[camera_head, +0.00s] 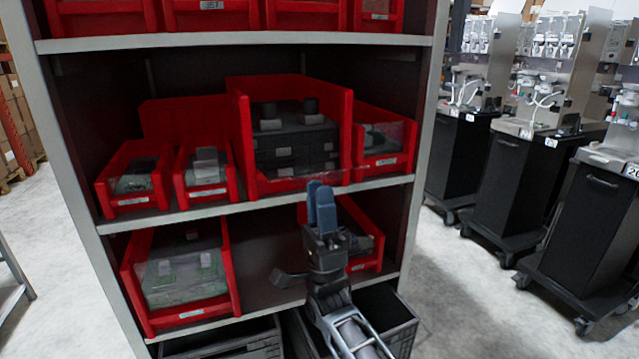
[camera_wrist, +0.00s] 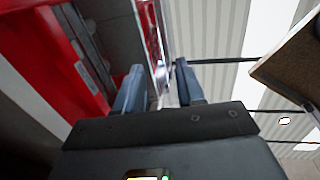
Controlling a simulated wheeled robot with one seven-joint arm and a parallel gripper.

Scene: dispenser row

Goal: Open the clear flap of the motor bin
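Several red bins with clear front flaps sit on the shelves; their labels are too small to read, so I cannot tell for sure which is the motor bin. The tall middle bin (camera_head: 345,115) holds dark parts (camera_head: 290,140) behind a clear flap (camera_head: 280,182). My gripper (camera_head: 321,190) is in front of this bin's lower right front. In the wrist view my gripper (camera_wrist: 158,72) has its fingers apart, with a thin clear and red edge (camera_wrist: 154,45) showing beyond and between them. I cannot tell whether they touch it. The red bin wall also shows there (camera_wrist: 35,60).
A smaller red bin (camera_head: 385,162) stands close on the right, and two narrow ones on the left. A lower right bin (camera_head: 362,262) is partly hidden by my arm. The grey shelf edge (camera_head: 250,207) runs just below. Black carts (camera_head: 520,180) stand right, across clear floor.

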